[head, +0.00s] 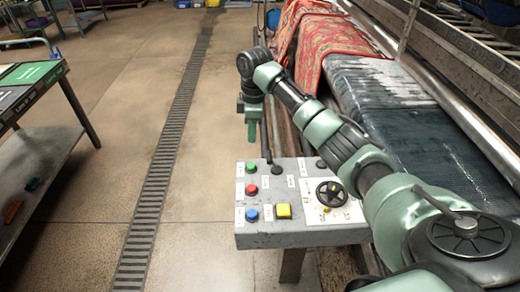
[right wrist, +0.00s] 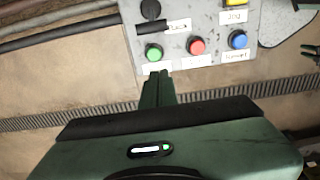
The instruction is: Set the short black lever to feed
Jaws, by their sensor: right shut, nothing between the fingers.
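A black lever (head: 268,148) stands up at the far left part of the grey control panel (head: 300,234), near the green button. In the right wrist view a black lever (right wrist: 152,28) shows beside a round black knob (right wrist: 150,9), with a white label to its right. I cannot tell for sure which position it is set to. My right gripper (head: 253,132) points down just beyond the panel's far left corner, left of the lever and apart from it. Its fingers (right wrist: 158,80) are shut together and empty, close to the green button. My left gripper is not in view.
The panel carries green (head: 252,168), red (head: 251,190) and blue (head: 252,210) buttons, a yellow button (head: 283,211) and a black handwheel (head: 331,193). Red rugs (head: 340,45) and the wet roller bed (head: 385,90) lie behind my right arm. The floor left of the panel is clear.

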